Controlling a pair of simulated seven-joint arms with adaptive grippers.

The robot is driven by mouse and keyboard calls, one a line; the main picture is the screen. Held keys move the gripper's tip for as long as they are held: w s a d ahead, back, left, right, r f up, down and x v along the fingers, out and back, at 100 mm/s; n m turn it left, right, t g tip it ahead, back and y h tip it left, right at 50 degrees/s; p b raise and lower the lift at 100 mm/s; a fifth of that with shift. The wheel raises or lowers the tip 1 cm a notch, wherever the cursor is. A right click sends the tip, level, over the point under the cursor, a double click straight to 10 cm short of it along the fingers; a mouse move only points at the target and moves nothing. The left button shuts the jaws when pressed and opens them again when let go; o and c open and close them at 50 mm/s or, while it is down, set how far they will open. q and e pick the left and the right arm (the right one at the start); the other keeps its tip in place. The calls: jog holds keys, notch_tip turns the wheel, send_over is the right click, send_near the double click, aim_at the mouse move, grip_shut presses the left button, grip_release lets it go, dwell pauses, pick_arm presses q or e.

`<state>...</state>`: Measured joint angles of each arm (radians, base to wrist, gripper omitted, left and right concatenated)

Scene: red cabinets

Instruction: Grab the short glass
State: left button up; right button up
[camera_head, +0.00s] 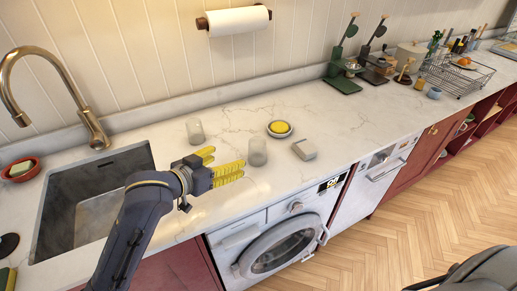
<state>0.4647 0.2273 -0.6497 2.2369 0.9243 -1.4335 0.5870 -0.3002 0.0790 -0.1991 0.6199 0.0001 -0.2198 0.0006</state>
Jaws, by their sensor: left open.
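Two clear glasses stand upright on the white marble counter. One glass (195,131) is farther back, near the wall side. The other glass (257,152) is nearer the counter's front, just right of my left gripper; the two look similar in height, so I cannot tell which is the short one. My left gripper (228,160) has yellow fingers spread apart and pointing right, with nothing between them. Its fingertips are close to the nearer glass, and I cannot tell whether they touch it. My right gripper is not in view.
A sink (62,187) and brass faucet (92,128) are at left.

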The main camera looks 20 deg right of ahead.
aim_at(252, 148)
pick_arm(q)
jog(key=x, duration=1.6)
jog(key=shift+w+d, duration=0.2)
jog(key=shift+d, duration=0.15)
jog(key=shift+c, duration=0.3)
jog(key=c, duration=1.3)
